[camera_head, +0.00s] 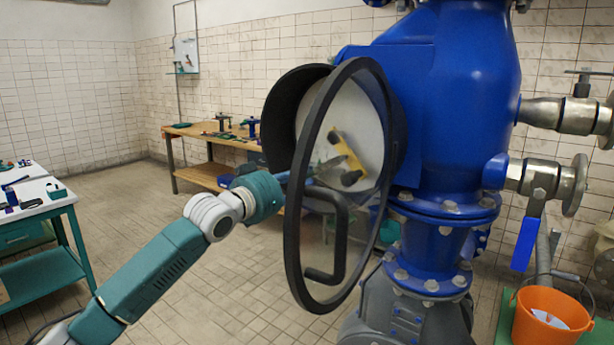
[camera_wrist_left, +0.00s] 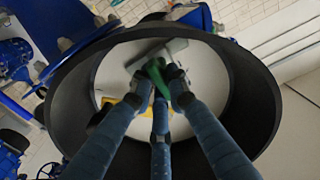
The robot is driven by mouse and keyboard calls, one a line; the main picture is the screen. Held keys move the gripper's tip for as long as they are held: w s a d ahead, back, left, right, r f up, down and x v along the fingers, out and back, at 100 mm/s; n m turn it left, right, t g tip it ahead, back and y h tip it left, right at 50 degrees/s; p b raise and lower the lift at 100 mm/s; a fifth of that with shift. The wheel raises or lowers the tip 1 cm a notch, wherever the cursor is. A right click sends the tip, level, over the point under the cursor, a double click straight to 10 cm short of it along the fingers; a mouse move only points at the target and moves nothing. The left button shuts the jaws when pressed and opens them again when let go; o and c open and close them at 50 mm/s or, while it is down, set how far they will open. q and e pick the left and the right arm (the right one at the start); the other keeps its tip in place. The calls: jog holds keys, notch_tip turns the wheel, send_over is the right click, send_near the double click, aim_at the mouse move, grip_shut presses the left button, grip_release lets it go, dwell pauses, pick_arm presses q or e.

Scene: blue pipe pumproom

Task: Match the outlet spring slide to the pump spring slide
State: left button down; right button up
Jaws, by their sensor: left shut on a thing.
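My left gripper (camera_head: 322,168) reaches into a round black housing (camera_head: 288,98) on the blue pump body, and shows partly through the glass of its open door. In the left wrist view, its fingers (camera_wrist_left: 160,80) are shut on a green piece (camera_wrist_left: 156,72) in front of a grey metal part (camera_wrist_left: 165,48). A yellow part (camera_head: 346,150) with black ends is inside the housing; its edge shows beside the fingers in the wrist view. I cannot tell which part is the outlet or pump spring slide. My right gripper is not in view.
The round glass door (camera_head: 290,235) with a black frame and bar handle stands open in front of the housing. Valves (camera_head: 560,115) jut out at right, above an orange bucket (camera_head: 550,315). A wooden bench (camera_head: 205,175) and a teal table (camera_head: 45,210) stand left. Tiled floor between is clear.

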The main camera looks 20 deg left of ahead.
pick_arm(q)
jog(key=c, duration=1.9)
grip_release()
jog(key=shift+s+d+f, duration=0.1)
jog(key=shift+d+f, duration=0.05)
jog(key=shift+d, duration=0.1)
jog(key=shift+o, duration=1.2)
jog(key=shift+s+d+r, duration=0.15)
jog(key=shift+d+r, duration=0.05)
jog(key=shift+d, duration=0.15)
jog(key=shift+a+f, duration=0.1)
jog(key=shift+a, duration=0.05)
jog(key=shift+a, duration=0.1)
jog(key=v, duration=1.2)
